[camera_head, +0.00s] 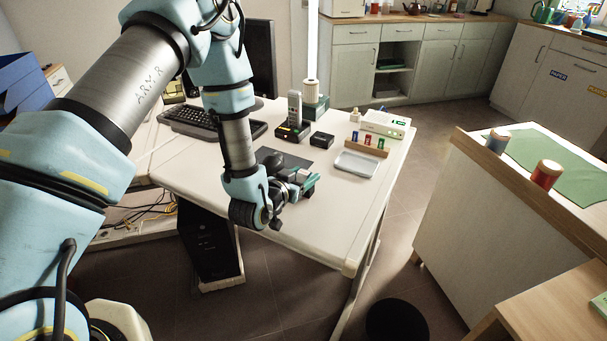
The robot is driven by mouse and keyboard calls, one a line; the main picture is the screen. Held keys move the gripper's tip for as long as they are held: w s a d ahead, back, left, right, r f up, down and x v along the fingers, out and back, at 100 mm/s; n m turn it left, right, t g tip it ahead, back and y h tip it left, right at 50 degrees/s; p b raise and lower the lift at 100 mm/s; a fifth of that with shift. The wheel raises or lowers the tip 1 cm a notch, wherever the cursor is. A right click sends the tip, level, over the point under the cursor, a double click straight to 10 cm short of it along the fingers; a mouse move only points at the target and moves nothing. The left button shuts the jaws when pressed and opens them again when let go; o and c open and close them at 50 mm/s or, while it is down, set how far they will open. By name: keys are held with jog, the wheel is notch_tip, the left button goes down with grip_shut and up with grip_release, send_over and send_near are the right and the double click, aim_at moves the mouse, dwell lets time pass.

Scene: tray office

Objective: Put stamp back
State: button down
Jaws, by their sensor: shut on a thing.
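My gripper (304,182) is low over the white desk (330,205), near its front edge and to the left of the grey tray. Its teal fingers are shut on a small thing. The thing is mostly hidden by the fingers, so I cannot make out whether it is a stamp. A wooden stamp rack (365,149) stands behind the tray, to the right of and beyond my gripper. Small blue (355,135), red (367,139) and green (382,142) pieces that look like stamps stand upright in it.
The shallow grey tray (360,164) lies between my gripper and the rack. A white device (386,124) is behind the rack. A black box (321,140), a phone on its base (293,127) and a dark mat with a mouse (270,158) are farther left. The desk's front right is clear.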

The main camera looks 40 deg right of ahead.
jog(key=shift+f, duration=0.15)
jog(key=shift+c, duration=0.6)
grip_release()
jog(key=shift+r, duration=0.3)
jog(key=v, duration=1.2)
jog(key=shift+w, duration=0.1)
